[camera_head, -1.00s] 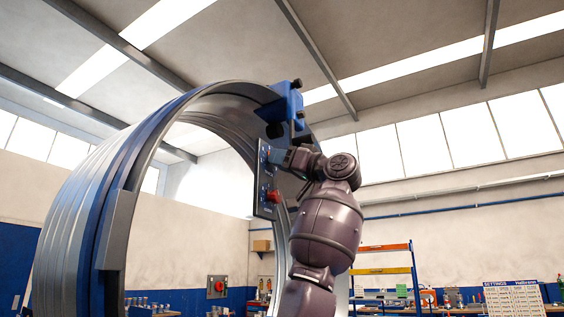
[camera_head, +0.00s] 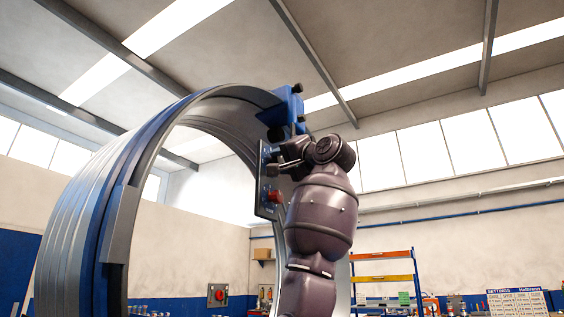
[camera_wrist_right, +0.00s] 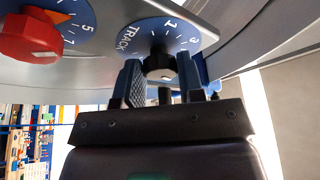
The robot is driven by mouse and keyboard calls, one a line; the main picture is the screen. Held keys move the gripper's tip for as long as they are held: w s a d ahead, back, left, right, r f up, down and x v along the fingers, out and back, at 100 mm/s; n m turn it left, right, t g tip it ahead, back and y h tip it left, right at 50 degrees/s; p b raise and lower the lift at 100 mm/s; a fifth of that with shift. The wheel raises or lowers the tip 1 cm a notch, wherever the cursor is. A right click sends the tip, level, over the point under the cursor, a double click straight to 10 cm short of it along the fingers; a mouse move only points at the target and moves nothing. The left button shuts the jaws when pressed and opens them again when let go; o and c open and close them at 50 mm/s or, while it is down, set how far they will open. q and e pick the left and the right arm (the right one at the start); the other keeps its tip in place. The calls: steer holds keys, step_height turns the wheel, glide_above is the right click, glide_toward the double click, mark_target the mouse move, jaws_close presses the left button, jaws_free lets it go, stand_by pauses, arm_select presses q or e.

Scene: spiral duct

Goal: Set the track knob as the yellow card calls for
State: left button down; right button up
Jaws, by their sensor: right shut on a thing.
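My right gripper (camera_wrist_right: 160,72) is shut on the black track knob (camera_wrist_right: 159,60), with one finger on each side of it. The knob's pointer is hard to make out. In the head view, my right gripper (camera_head: 285,156) reaches the dark control panel (camera_head: 263,180) on the ring-shaped machine, and the knob is hidden there. My left gripper is not in view. I cannot make out a yellow card.
A red knob (camera_wrist_right: 30,38) on another blue dial sits beside the track dial. The big ring of metal (camera_head: 85,215) fills the left, with a blue bracket (camera_head: 288,108) above the panel.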

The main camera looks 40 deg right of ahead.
steer(key=shift+r+m+h, duration=0.1)
steer(key=shift+m+h, duration=0.3)
steer(key=shift+m, duration=0.6)
steer(key=o, duration=0.9)
steer(key=shift+s, duration=0.1)
steer(key=shift+b+v, duration=1.55)
steer(key=shift+v, duration=3.8)
steer(key=shift+r, duration=0.15)
